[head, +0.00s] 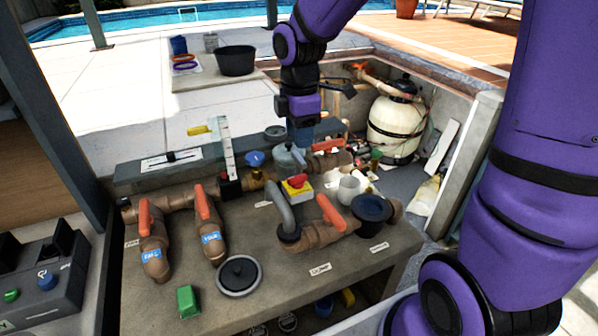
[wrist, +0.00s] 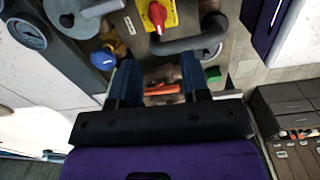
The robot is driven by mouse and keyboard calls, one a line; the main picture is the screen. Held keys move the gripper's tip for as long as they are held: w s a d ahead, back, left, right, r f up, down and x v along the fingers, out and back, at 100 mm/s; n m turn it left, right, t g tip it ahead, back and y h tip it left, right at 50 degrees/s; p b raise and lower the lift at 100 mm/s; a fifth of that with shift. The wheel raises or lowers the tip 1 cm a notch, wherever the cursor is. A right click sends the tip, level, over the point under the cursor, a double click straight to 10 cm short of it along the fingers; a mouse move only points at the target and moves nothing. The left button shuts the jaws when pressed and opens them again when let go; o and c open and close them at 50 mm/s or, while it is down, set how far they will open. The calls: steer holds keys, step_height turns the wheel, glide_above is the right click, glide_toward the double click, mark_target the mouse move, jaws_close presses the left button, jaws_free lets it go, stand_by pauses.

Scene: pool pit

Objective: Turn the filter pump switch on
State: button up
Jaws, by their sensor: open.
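A red rotary knob on a yellow switch box (head: 297,188) sits on the stone bench among the pipes; I take it for the pump switch, though I cannot read a label. It also shows at the top of the wrist view as a red knob (wrist: 157,17) on a yellow plate. My gripper (head: 302,145) points down above the bench, just behind the switch in the head view. In the wrist view its two blue fingers (wrist: 162,72) are apart with nothing held between them. The switch lies beyond the fingertips, apart from them.
A grey bent pipe (head: 280,212) stands close beside the switch. Orange-handled valves (head: 147,225) (head: 331,212), a blue knob (head: 254,159) and a dark cup (head: 371,208) are around it. A console (head: 40,285) is at left, a filter tank (head: 395,125) behind right.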

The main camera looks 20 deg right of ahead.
mark_target(297, 176)
steer(key=shift+n, duration=0.4)
steer(key=f, duration=1.1)
steer(key=shift+w+a+f, duration=0.15)
steer(key=shift+w+f, duration=0.2)
steer(key=shift+w, duration=0.05)
steer(key=shift+c, duration=0.4)
jaws_close()
